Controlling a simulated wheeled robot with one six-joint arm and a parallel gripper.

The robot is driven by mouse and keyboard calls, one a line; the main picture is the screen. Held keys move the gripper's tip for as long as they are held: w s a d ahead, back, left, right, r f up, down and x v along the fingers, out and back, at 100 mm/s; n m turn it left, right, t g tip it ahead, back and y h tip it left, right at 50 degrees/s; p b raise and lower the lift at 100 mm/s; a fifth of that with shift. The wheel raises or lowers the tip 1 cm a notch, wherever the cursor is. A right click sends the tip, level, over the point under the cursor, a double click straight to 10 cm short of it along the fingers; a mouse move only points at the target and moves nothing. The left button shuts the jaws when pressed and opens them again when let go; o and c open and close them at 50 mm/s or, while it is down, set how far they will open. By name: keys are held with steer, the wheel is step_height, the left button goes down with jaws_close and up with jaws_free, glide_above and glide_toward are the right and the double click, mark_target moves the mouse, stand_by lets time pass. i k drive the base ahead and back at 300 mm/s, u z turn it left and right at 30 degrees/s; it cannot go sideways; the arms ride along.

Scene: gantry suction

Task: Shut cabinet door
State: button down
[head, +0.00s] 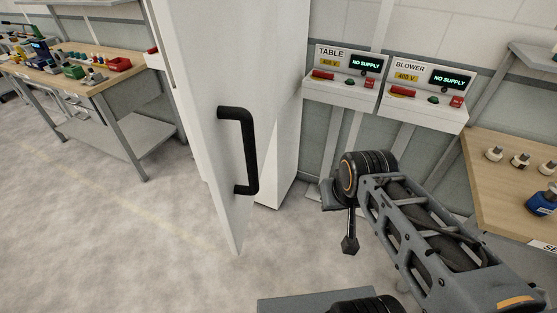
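The white cabinet door (205,75) stands open, swung out toward me, in the left middle of the head view. Its black bar handle (251,152) is upright on the door's face. Part of the white cabinet (287,155) shows behind and to the right of the door; its inside is hidden. My arm reaches in from the lower right. My gripper (350,243) seems to be the small dark end hanging below the arm's joint, to the right of the handle and apart from it. Its fingers are too small to make out.
A TABLE control box (341,91) and a BLOWER control box (424,104), both reading NO SUPPLY, are on the wall behind my arm. A workbench (110,76) stands at the left, and a wooden table (490,195) at the right. The floor left of the door is clear.

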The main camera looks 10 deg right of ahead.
mark_target(222, 55)
steer(key=z, duration=0.65)
steer(key=k, duration=0.9)
steer(key=u, duration=1.25)
steer(key=i, duration=0.5)
steer(key=z, duration=0.05)
